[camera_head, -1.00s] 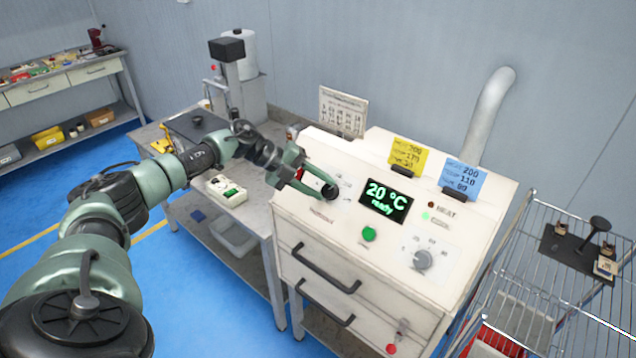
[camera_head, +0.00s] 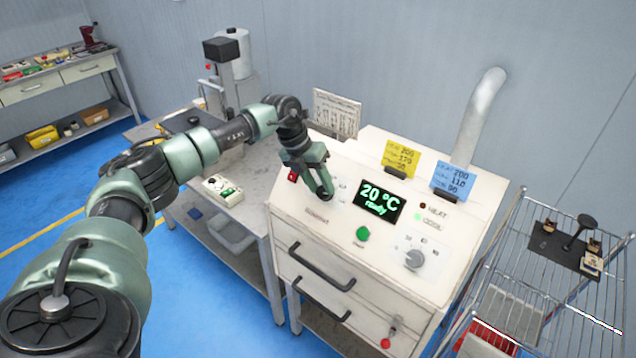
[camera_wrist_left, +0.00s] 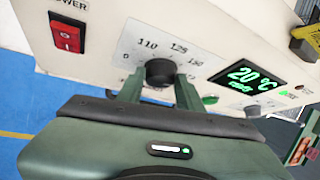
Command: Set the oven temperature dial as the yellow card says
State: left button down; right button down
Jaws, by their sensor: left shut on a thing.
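The oven's temperature dial (camera_wrist_left: 160,72) is a dark knob on a scale marked 0, 110 and higher figures in the left wrist view. My left gripper (camera_head: 326,196) comes from above in the head view and is shut on the dial, hiding it there. In the left wrist view its fingers (camera_wrist_left: 158,92) stand on both sides of the knob. The yellow card (camera_head: 401,158) stands on top of the oven; its lines seem to read 200, 170 and a smaller number. My right gripper is not in view.
A blue card (camera_head: 457,180) stands beside the yellow one. The oven front has a green button (camera_head: 362,234), a second dial (camera_head: 415,258) and a red power switch (camera_wrist_left: 67,33). A wire rack (camera_head: 530,290) stands right of the oven, a workbench (camera_head: 255,190) left.

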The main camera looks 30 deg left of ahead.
pick_arm(q)
jog(key=shift+s+d+f+m+y, duration=0.15)
jog(key=shift+d+m+y, duration=0.1)
jog(key=shift+m+y, duration=0.35)
jog(key=c, duration=0.9)
grip_release()
jog(key=shift+a+r, duration=0.15)
jog(key=shift+r, duration=0.4)
jog(key=b+v, duration=0.2)
jog(key=v, duration=0.4)
jog(key=shift+r+b, duration=0.4)
